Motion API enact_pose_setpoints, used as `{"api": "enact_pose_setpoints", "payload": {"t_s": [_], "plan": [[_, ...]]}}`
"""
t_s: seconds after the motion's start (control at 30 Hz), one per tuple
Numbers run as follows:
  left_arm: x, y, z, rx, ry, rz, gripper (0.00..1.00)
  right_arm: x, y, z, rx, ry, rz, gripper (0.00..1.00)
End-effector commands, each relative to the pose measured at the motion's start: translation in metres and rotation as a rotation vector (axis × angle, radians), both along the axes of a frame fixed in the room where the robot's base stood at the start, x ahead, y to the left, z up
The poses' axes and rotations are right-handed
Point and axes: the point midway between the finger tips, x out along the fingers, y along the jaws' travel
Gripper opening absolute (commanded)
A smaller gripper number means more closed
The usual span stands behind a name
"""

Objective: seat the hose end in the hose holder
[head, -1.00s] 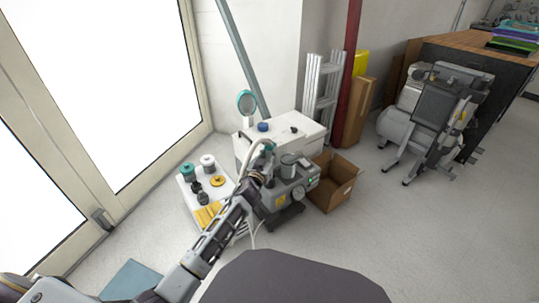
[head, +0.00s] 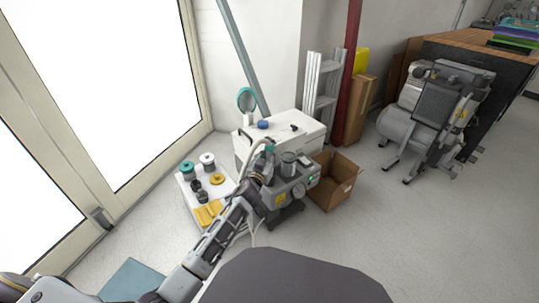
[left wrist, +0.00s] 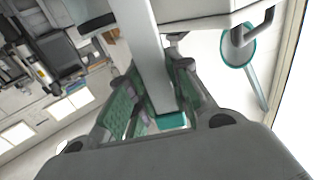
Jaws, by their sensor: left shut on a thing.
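My left gripper (head: 262,173) is at the grey compressor (head: 288,190) in the head view. In the left wrist view its fingers (left wrist: 152,82) are shut on the hose end (left wrist: 150,50), a pale straight piece with a teal tip (left wrist: 170,121). In the head view a bit of teal (head: 269,147) shows just above the gripper, and a pale hose (head: 252,153) curves beside it. I cannot make out the hose holder for certain; the gripper and arm cover part of the compressor. My right gripper is not in view.
A white cabinet (head: 302,127) stands behind, with a teal-rimmed round mirror or lens (head: 246,101) on it. A low white table (head: 186,201) with spools and yellow items is at left. An open cardboard box (head: 337,185) is at right.

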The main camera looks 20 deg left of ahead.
Motion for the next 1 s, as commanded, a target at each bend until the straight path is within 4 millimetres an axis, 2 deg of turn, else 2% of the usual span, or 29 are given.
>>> {"api": "enact_pose_setpoints", "payload": {"t_s": [0.33, 0.67, 0.7, 0.9, 1.0], "plan": [[0.0001, 0.0006, -0.0107, 0.000, 0.000, 0.001, 0.00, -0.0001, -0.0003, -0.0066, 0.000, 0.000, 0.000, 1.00], [0.0001, 0.0005, -0.0116, 0.001, 0.000, 0.001, 0.00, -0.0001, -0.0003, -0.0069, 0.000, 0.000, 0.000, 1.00], [0.0001, 0.0005, -0.0115, 0.000, 0.000, 0.001, 0.21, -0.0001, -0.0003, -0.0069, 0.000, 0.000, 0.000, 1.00], [0.0002, 0.0005, -0.0115, 0.000, 0.000, 0.001, 0.45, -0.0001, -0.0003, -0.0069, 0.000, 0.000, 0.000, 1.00], [0.0001, 0.0005, -0.0114, 0.000, 0.000, 0.001, 0.45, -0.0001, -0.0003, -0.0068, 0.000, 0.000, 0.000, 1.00]]}}
